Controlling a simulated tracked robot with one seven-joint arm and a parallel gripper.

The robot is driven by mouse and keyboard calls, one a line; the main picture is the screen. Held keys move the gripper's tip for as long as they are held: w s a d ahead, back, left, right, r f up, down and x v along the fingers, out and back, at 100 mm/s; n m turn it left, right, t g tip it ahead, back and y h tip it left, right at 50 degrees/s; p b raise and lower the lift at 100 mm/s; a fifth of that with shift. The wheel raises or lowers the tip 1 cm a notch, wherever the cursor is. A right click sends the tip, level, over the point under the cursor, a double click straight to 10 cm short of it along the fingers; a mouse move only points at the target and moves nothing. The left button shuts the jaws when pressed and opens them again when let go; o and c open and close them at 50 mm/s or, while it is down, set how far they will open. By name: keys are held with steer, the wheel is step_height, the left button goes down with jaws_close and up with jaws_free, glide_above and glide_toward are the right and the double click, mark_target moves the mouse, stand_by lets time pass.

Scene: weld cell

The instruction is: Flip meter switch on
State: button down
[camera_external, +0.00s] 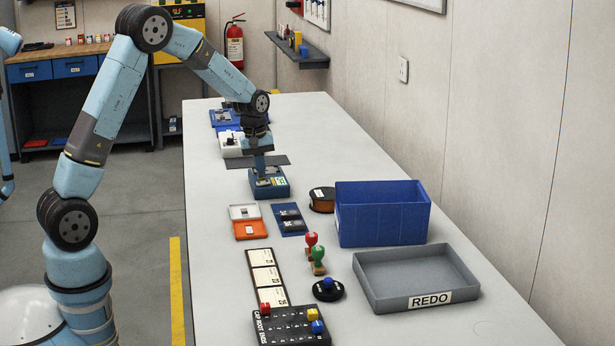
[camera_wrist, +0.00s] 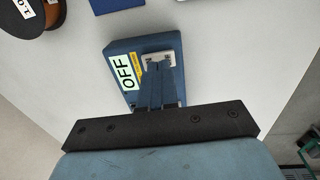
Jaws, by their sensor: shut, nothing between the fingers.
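The meter (camera_external: 280,187) is a blue box on the white table, below my gripper in the external view. In the wrist view the blue box (camera_wrist: 114,55) carries a label reading OFF (camera_wrist: 128,73) and a yellow strip. A metal switch plate (camera_wrist: 158,58) shows at the fingertips. My gripper (camera_external: 261,176) points straight down at the box's top, and its closed fingers (camera_wrist: 156,72) cover much of the switch plate. The fingers hold nothing. The switch lever is hidden behind the fingers, so its position and any contact cannot be told.
A white device (camera_external: 230,148) stands behind the box. An orange-and-black spool (camera_external: 322,199) and a blue bin (camera_external: 383,222) are to the right.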

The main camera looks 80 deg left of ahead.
mark_target(260, 182)
step_height(260, 182, up, 12)
steer(key=s, duration=0.1)
steer(key=shift+s+r, duration=0.25)
steer(key=shift+s, duration=0.1)
steer(key=shift+w, duration=0.1)
steer(key=shift+w, duration=0.6)
